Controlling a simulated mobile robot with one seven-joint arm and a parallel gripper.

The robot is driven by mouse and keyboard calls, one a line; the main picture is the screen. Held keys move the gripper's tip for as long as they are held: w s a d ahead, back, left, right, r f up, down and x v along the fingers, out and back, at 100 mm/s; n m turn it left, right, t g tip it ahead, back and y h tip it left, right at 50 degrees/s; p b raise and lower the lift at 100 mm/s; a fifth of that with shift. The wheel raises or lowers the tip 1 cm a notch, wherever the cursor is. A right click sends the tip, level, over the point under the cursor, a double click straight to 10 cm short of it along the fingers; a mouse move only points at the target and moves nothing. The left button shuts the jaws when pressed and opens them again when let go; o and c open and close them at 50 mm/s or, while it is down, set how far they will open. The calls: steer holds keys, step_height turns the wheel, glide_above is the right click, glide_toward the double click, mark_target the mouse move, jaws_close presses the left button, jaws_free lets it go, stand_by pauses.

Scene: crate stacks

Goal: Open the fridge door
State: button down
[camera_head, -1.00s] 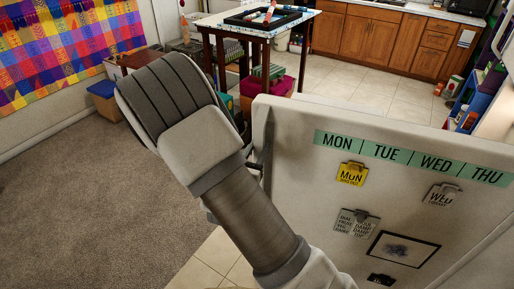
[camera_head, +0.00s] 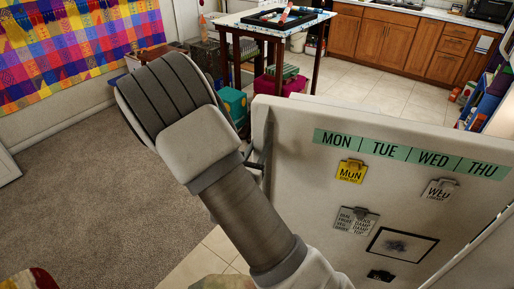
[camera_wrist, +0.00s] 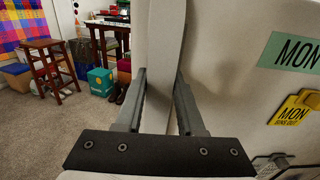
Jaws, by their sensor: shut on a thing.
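The fridge door (camera_head: 330,250) is a pale panel with a green weekday strip (camera_head: 410,153), notes and clips, filling the right of the head view. It also shows at the right of the wrist view (camera_wrist: 225,100). My gripper (camera_head: 259,165) is at the door's left edge, mostly hidden behind my arm in the head view. In the wrist view its two fingers (camera_wrist: 160,78) are shut on a pale upright part of the door's edge (camera_wrist: 157,105), one on each side. Whether this is a separate handle is hard to tell. The fridge's inside is not in view.
A tall table (camera_head: 230,20) with a tray stands behind the door, with a teal box (camera_head: 233,103) near it. Wooden cabinets (camera_head: 400,45) line the back. Carpet (camera_head: 90,190) to the left is clear. A colourful rounded thing (camera_head: 30,280) shows at the lower left.

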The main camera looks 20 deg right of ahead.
steer(key=shift+s+a, duration=0.2)
steer(key=shift+s, duration=0.25)
stand_by(0.3)
steer(key=c, duration=0.5)
jaws_free()
steer(key=v, duration=1.7)
steer(key=shift+s, duration=0.3)
